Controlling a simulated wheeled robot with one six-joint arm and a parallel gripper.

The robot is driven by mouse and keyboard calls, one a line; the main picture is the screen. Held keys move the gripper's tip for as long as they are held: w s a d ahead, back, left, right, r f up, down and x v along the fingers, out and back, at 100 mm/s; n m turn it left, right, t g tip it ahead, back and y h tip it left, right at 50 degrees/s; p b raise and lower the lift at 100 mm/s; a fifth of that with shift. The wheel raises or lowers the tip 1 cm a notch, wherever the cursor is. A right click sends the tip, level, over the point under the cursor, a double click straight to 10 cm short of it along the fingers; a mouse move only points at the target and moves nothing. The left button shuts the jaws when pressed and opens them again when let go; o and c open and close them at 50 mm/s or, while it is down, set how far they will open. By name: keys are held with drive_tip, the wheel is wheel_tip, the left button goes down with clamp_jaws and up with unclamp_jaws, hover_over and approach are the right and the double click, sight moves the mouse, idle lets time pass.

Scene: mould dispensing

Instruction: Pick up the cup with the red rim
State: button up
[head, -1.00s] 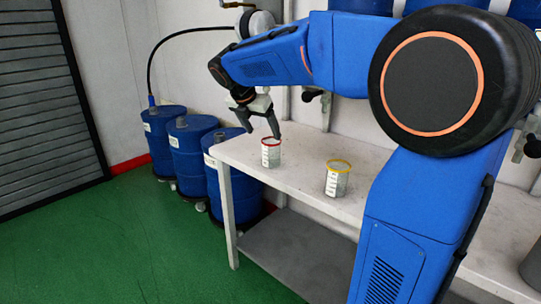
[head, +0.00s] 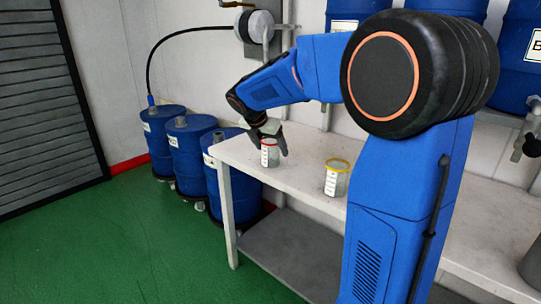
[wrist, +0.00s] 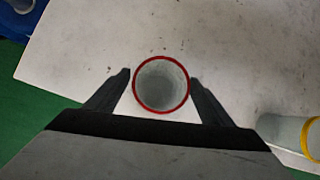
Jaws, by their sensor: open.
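The cup with the red rim (head: 269,154) stands upright on the white table (head: 306,183) near its left end. In the wrist view the same cup (wrist: 162,104) is seen from above, and it looks empty. My gripper (head: 271,140) is open and low at the cup. In the wrist view my gripper's two dark fingers (wrist: 161,85) lie on either side of the cup, with a gap at each side. A second cup, with a yellow rim (head: 337,178), stands to the right on the table; part of it also shows at the right edge of the wrist view (wrist: 297,134).
Blue barrels (head: 187,150) stand on the green floor (head: 130,245) left of the table. More blue barrels (head: 507,58) are on the right at the back. A lower grey shelf (head: 300,262) is under the table. The tabletop between the cups is clear.

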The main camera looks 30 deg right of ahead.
drive_tip(key=c, duration=1.1)
drive_tip(key=shift+r, duration=0.1)
